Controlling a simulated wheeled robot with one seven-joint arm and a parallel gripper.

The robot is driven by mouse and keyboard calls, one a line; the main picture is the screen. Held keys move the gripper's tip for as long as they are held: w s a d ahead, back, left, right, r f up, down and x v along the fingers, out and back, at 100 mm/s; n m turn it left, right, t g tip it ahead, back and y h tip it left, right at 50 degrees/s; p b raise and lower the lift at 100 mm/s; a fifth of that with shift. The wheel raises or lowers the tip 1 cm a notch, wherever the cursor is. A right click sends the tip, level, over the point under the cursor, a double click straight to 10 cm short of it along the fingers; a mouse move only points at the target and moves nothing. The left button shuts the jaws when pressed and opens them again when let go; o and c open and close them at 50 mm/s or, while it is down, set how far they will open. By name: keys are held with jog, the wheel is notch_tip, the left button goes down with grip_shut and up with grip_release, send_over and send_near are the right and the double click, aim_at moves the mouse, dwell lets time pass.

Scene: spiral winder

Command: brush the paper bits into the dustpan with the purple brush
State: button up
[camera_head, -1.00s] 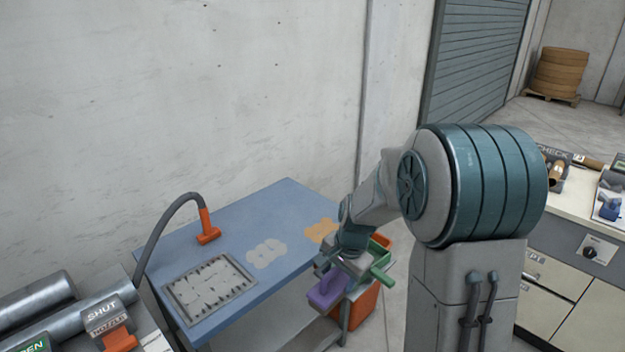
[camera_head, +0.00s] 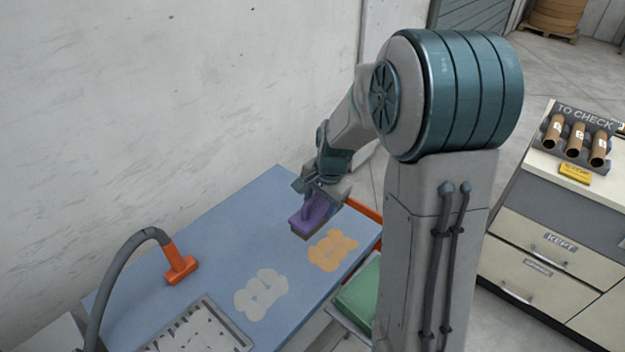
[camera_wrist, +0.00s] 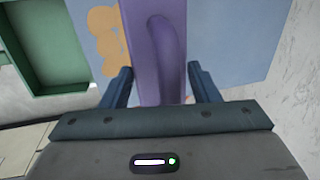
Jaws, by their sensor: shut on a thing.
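My gripper (camera_head: 316,194) is shut on the purple brush (camera_head: 310,216) and holds it above the far right part of the blue table. The brush's dark underside faces the table; whether it touches is unclear. In the wrist view the purple handle (camera_wrist: 165,50) lies between my two fingers. An orange cluster of flat bits (camera_head: 332,250) lies on the table just in front and right of the brush. A pale cluster (camera_head: 260,294) lies further left. A green open-topped pan or bin (camera_head: 358,297) is at the table's right edge; it also shows in the wrist view (camera_wrist: 50,45).
An orange hose nozzle (camera_head: 180,264) stands on the blue table (camera_head: 215,235) at the left. A grey-framed tray (camera_head: 238,334) with pale pieces lies at the front. A wall is behind the table. A drawer cabinet (camera_head: 560,230) stands at the right.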

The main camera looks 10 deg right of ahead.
aim_at(320, 218)
jog(key=shift+w+f, duration=0.1)
jog(key=shift+w, duration=0.05)
jog(key=shift+f+b, duration=2.15)
jog(key=shift+f, duration=0.75)
jog(key=shift+s, duration=0.2)
